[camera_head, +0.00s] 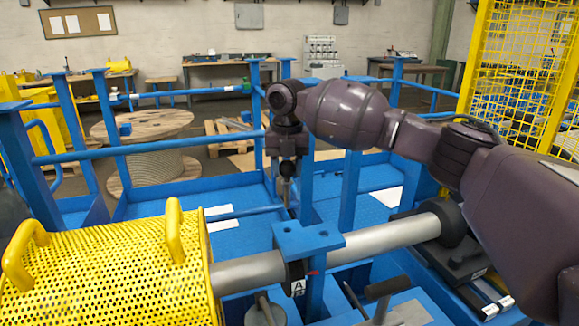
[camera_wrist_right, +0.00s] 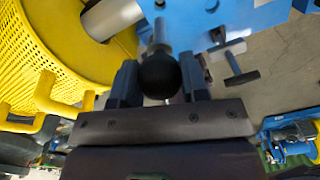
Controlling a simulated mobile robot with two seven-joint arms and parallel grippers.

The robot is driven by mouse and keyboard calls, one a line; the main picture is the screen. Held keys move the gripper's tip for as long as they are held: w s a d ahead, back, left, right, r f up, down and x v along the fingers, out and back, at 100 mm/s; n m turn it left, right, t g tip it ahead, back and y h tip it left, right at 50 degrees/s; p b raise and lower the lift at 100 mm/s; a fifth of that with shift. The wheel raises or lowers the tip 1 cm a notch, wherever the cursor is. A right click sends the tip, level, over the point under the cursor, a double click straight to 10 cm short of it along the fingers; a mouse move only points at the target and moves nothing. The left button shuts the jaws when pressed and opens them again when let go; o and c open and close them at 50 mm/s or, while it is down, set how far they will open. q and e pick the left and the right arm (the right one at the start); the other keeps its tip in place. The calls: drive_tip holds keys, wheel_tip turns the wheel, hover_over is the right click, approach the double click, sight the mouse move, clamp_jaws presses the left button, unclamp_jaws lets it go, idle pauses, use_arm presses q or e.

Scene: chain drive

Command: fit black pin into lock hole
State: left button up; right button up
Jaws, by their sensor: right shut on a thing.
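My right gripper (camera_head: 287,165) hangs pointing down above the blue bracket and is shut on the black pin (camera_head: 286,170). In the right wrist view, the pin's round black knob (camera_wrist_right: 158,75) sits between the two fingers, with its silver shank reaching away from the gripper. A blue bracket (camera_head: 308,240) with small dark holes in its top plate stands below and nearer; it also shows in the right wrist view (camera_wrist_right: 260,16). The pin appears apart from the bracket. I cannot tell which hole is the lock hole. My left gripper is not in view.
A grey shaft (camera_head: 385,236) runs through the bracket area. A perforated yellow guard (camera_head: 110,275) with handles stands left. A black-handled T-bar (camera_head: 384,289) is in front. Blue railings (camera_head: 200,146) surround the blue platform. A wooden cable drum (camera_head: 143,130) stands behind.

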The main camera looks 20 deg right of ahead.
sight(287, 180)
drive_tip(key=shift+s+r, duration=0.15)
drive_tip(key=shift+r, duration=0.05)
drive_tip(key=shift+a+f, duration=0.1)
drive_tip(key=shift+p, duration=0.3)
drive_tip(key=shift+f, duration=0.7)
drive_tip(key=shift+f+b, duration=0.45)
drive_tip(key=shift+f, duration=1.75)
